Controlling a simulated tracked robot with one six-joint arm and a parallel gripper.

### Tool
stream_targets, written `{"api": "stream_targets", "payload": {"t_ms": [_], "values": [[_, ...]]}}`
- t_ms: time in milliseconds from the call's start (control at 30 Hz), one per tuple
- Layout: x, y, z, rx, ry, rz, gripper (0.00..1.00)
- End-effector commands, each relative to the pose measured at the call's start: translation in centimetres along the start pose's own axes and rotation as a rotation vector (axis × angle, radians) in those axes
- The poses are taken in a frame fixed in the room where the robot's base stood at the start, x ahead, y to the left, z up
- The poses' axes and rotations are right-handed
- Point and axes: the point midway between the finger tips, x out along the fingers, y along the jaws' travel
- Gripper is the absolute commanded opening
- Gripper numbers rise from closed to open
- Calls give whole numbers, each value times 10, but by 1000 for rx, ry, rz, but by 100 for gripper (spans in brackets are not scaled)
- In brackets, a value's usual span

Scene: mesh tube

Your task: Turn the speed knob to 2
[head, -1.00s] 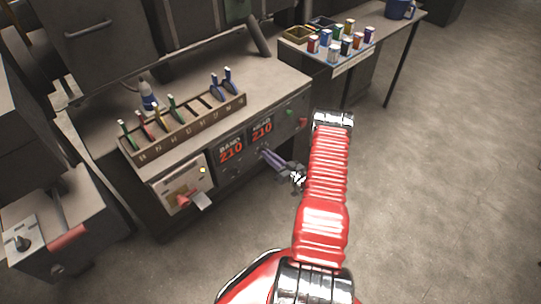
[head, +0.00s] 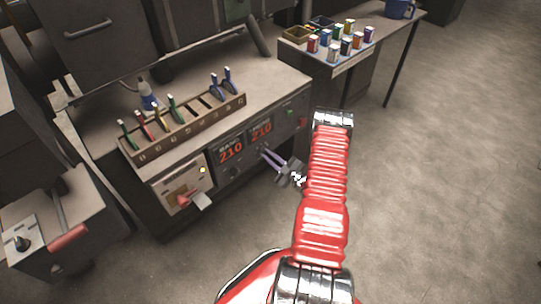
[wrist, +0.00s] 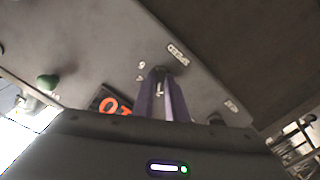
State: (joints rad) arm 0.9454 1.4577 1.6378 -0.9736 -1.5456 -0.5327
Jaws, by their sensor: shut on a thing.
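The speed knob (wrist: 159,70) is a small dark knob on the grey front panel of the machine, mostly hidden by my fingers. The word SPEED (wrist: 178,54) is printed beside it, upside down in the wrist view, with small scale digits around the knob. Which number the knob points to cannot be told.
Two displays reading 210 (head: 231,153) sit left of and above the fingers. A green button (head: 290,114) and a red one (head: 303,121) are on the panel's right. A wooden rack (head: 190,128) of tools stands on the machine top. Floor on the right is clear.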

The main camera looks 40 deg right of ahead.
Motion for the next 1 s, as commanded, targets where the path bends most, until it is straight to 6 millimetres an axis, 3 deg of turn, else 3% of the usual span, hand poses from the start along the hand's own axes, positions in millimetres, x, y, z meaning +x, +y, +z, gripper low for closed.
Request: {"api": "stream_targets", "payload": {"t_ms": [300, 767, 800, 1000], "values": [[-2, -1, 3, -112, -9, 0, 0], [-2, -2, 3, -124, -9, -2, 0], [-2, -2, 3, -124, -8, -2, 15], [-1, -2, 1, -125, -4, -2, 29]]}}
